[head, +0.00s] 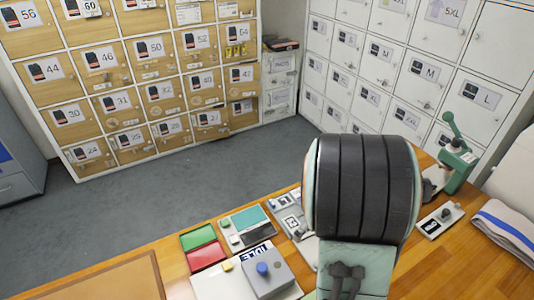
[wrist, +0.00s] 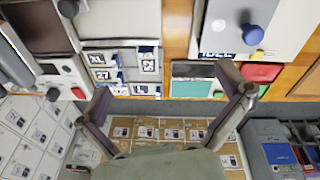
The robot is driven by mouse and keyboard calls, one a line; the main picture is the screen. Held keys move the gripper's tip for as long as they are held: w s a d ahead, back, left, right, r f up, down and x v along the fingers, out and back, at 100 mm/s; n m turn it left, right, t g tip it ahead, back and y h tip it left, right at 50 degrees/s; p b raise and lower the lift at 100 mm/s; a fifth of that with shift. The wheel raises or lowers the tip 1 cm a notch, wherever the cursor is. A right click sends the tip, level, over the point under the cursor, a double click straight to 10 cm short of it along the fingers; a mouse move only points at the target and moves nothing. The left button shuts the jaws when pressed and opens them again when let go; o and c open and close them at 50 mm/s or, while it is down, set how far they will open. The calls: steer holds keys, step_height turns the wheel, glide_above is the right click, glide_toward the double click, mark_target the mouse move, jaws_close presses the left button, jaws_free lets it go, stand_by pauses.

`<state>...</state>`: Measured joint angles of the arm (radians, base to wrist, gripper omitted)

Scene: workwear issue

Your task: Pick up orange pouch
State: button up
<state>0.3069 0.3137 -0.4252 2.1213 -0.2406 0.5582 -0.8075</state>
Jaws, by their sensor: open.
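I cannot make out an orange pouch in either view. In the head view my dark, ribbed arm hides part of the wooden counter (head: 130,277), and the gripper's fingertips are not seen there. In the wrist view my gripper (wrist: 166,82) is open and empty, its two fingers spread wide over the counter's edge. Size tags (wrist: 120,62) lie in a pale holder at its left fingertip. A teal-and-dark panel (wrist: 193,77) is beside the right fingertip.
A grey box with a blue knob (head: 262,269) stands at the counter front, beside red (head: 205,256) and green (head: 198,237) pads. A green lever press (head: 457,160) and folded striped cloth (head: 507,228) are right. Numbered lockers (head: 130,75) stand beyond open grey floor.

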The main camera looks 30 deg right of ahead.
steer(key=s+d+f+m+g, duration=0.1)
steer(key=s+d+f, duration=0.1)
steer(key=s+f, duration=0.1)
steer(key=s+d+f+m+g, duration=0.1)
steer(key=s+d+f, duration=0.1)
steer(key=s+f, duration=0.1)
steer(key=s+d+f+g, duration=0.1)
steer(key=s+d+f, duration=0.1)
steer(key=s+f, duration=0.1)
steer(key=shift+s+d+f+m, duration=0.15)
steer(key=shift+d+f+m, duration=0.1)
steer(key=shift+m, duration=0.15)
steer(key=shift+s+f, duration=0.15)
steer(key=shift+f, duration=0.2)
steer(key=f, duration=0.5)
steer(key=shift+s+f, duration=0.25)
steer(key=shift+f, duration=0.1)
steer(key=c, duration=0.9)
